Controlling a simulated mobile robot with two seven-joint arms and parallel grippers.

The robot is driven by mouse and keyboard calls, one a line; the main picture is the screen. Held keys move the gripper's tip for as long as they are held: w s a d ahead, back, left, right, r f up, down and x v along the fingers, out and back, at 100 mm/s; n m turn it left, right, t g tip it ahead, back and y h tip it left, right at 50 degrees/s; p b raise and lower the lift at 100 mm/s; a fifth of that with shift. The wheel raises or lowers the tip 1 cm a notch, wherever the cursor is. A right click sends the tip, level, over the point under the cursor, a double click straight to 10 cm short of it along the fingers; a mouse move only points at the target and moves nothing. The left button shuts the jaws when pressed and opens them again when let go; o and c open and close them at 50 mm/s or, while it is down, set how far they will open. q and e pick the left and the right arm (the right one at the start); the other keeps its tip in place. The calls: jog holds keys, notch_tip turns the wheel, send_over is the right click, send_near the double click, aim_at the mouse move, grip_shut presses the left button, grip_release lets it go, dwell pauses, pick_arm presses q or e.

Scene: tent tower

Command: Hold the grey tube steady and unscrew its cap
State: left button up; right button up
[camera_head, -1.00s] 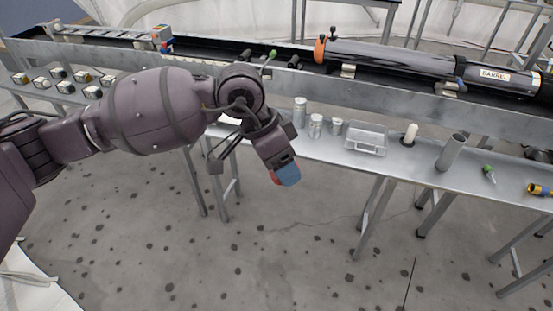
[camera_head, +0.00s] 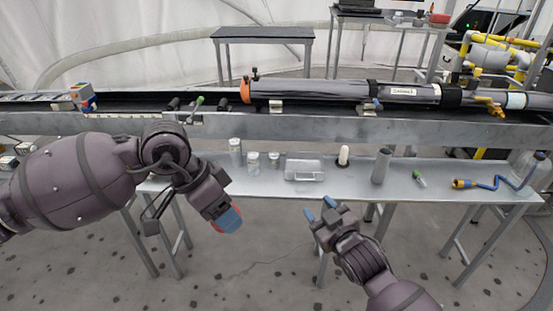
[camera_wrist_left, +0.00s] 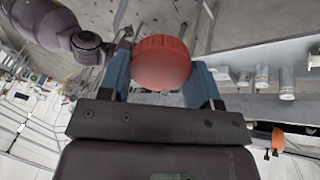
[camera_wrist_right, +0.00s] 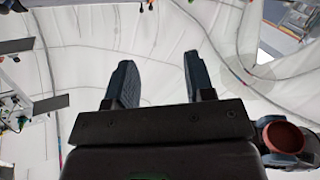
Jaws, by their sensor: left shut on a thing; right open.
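My left gripper (camera_head: 228,219) is shut on a round red part with a ribbed rim, which looks like a cap. In the left wrist view the red cap (camera_wrist_left: 161,63) sits between the two blue fingers; whether a tube is behind it is hidden. My right gripper (camera_head: 319,208) is open and empty, in front of the shelf and right of my left gripper. Its two spread fingers also show in the right wrist view (camera_wrist_right: 162,85). A plain grey tube (camera_head: 381,166) stands upright on the shelf, apart from both grippers; no red cap shows on it.
The metal shelf (camera_head: 300,188) also holds small jars (camera_head: 253,163), a clear box (camera_head: 303,168), a white-topped piece (camera_head: 343,155), a green-tipped tool (camera_head: 419,178) and a blue crank (camera_head: 492,183). A long barrel (camera_head: 320,89) lies on the rail behind. Floor space in front is open.

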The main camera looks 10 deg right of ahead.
jog(key=w+a+r+n+g+y, duration=0.4)
jog(key=a+r+n+y, duration=0.15)
jog(key=r+n, duration=0.3)
jog(key=w+a+r+n+g+y, duration=0.3)
jog(key=a+r+n+y, duration=0.2)
jog(key=r+n+y, duration=0.3)
jog(key=w+a+r+n+g+y, duration=0.45)
jog(key=r+n, duration=0.35)
jog(key=r, duration=0.2)
jog(key=s+d+f+n+g+h, duration=0.5)
jog(key=s+f+n+g+h, duration=0.55)
jog(key=g, duration=0.45)
jog(key=s+a+f, duration=0.5)
jog(key=a, duration=0.3)
jog(key=shift+s+a+m, duration=0.3)
jog(key=shift+f, duration=0.1)
